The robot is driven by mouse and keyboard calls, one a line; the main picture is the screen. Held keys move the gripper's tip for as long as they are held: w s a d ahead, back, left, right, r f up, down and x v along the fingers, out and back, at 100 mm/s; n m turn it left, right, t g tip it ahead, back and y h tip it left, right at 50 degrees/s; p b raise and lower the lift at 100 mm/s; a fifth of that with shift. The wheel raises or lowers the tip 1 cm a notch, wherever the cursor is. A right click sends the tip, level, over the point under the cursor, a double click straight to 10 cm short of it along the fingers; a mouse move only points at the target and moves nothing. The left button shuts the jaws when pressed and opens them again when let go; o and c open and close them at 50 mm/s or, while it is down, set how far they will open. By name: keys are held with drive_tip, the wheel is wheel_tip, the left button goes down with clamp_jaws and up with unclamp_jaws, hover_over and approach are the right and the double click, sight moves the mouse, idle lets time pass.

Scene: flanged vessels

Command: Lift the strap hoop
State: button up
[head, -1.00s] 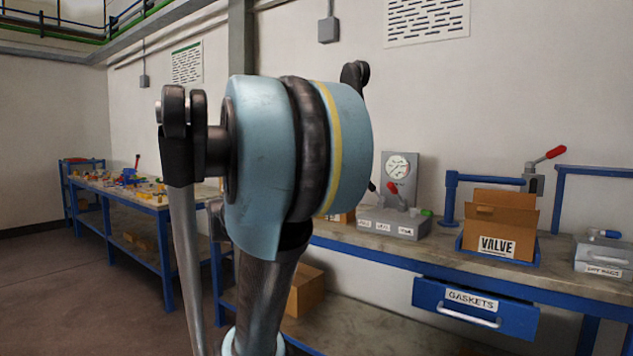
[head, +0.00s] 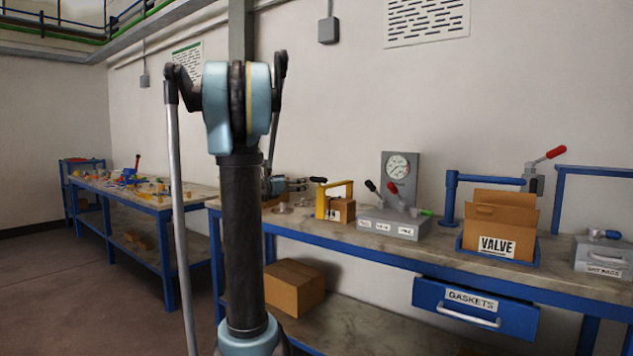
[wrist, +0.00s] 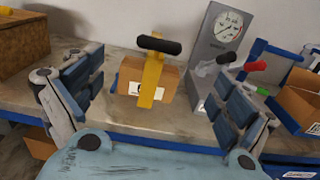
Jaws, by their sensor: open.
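The strap hoop is a yellow band (head: 346,186) with a black grip, standing over a small cardboard box (head: 343,210) on the bench. In the wrist view the yellow band (wrist: 152,80) runs up the front of the box (wrist: 128,77), with the black grip (wrist: 159,45) on top. My gripper (wrist: 160,97) is open and empty, its two padded fingers spread wide left and right of the box, with the hoop ahead between them. In the head view my gripper (head: 298,186) shows partly behind my arm, left of the hoop and apart from it.
A grey gauge unit (head: 398,185) with levers stands right of the hoop. Further right are a blue frame (head: 452,200) and an open VALVE carton (head: 499,225). A larger brown box (wrist: 22,45) stands at the left in the wrist view. Bench around the small box is partly clear.

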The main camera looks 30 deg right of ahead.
drive_tip(key=x, duration=1.6)
drive_tip(key=shift+w+d, duration=0.1)
drive_tip(key=shift+d, duration=0.3)
drive_tip(key=c, duration=1.5)
drive_tip(key=shift+r, duration=0.1)
drive_tip(key=shift+c, duration=0.2)
